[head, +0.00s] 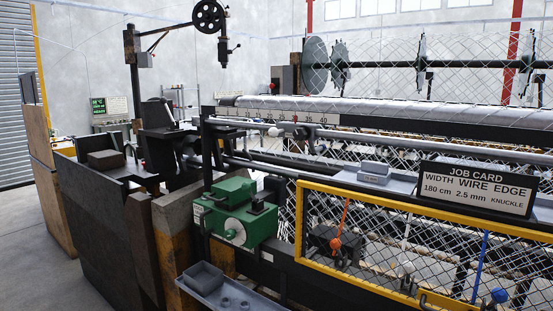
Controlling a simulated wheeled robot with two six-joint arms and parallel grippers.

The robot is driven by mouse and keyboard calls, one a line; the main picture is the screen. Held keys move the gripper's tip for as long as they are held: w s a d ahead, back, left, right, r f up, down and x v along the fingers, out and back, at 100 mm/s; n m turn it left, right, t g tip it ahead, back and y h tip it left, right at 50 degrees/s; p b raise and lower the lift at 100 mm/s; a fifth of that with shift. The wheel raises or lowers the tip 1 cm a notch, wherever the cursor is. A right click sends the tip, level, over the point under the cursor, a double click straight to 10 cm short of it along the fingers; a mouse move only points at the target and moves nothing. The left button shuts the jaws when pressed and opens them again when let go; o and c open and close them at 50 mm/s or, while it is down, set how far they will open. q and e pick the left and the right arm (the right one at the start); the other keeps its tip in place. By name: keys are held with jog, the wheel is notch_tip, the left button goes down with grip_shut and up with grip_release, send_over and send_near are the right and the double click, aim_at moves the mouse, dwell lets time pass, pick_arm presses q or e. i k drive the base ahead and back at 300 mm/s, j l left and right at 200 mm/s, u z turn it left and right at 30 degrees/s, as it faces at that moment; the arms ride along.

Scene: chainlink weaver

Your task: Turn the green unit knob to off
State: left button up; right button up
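The green unit (215,218) is a green box on the near left end of the weaving machine. A round pale dial or knob (235,232) with a greenish centre is on its front face. A small dark part (258,204) sits on its upper right. A small label (198,214) is on its left side. The marking and setting of the knob are too small to read. Neither of my grippers is in view.
A grey tray (240,303) with small round parts juts out below the green unit. A yellow-framed mesh guard (300,225) stands to its right, with orange (335,243) and blue-handled (499,295) levers. A job card (475,188) stands above. Open floor (45,245) lies left.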

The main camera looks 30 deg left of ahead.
aim_at(230, 234)
jog(key=i+j+u, duration=0.1)
jog(key=u, duration=1.25)
